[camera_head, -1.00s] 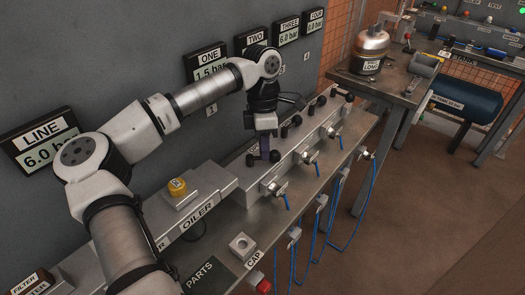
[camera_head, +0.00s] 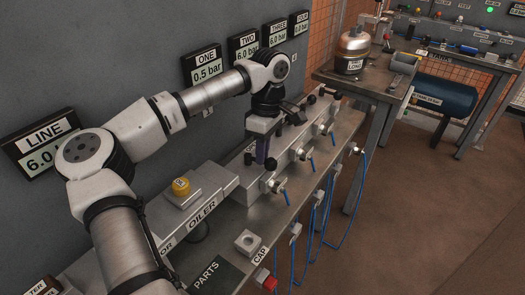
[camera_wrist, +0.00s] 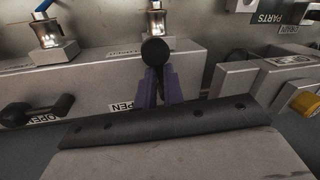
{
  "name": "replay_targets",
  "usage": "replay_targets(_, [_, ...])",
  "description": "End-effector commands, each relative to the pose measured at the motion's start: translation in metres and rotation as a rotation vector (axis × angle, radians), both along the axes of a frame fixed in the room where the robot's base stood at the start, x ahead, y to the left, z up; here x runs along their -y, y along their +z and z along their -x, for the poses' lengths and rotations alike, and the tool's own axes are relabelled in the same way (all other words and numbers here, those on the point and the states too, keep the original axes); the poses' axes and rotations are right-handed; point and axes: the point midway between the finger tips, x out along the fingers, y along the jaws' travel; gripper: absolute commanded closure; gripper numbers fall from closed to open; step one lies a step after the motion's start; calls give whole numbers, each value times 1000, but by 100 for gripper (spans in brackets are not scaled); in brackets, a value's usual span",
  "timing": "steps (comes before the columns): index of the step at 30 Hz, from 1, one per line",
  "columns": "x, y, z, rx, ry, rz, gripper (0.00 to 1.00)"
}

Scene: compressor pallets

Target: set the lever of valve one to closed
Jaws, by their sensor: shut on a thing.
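The valve one lever has a round black knob (camera_wrist: 154,51) and stands at the near end of the grey manifold. In the wrist view my gripper's purple fingers (camera_wrist: 160,85) are shut on the lever just below the knob. In the head view my gripper (camera_head: 263,146) points down over the manifold's near end, and the knob (camera_head: 270,163) shows beside the fingertips. An OPEN label (camera_wrist: 121,106) is left of the lever in the wrist view. The gauge ONE (camera_head: 205,68) reads 0.5 bar.
A neighbouring black lever (camera_wrist: 38,110) lies along the manifold, close to my gripper. The oiler block with a yellow knob (camera_head: 181,187) and a cap block (camera_head: 248,242) stand nearer. Gauge TWO (camera_head: 244,45) reads 6.0 bar.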

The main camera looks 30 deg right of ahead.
Motion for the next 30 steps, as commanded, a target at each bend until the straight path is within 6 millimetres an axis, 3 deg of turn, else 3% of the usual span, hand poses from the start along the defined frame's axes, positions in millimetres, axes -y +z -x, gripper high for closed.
replay_targets(12, [-5, 0, 5, 0, -188, 1, 100])
replay_targets(28, [-6, 0, 6, -1, -215, 0, 100])
replay_targets(30, [-6, 0, 6, -1, -215, 0, 84])
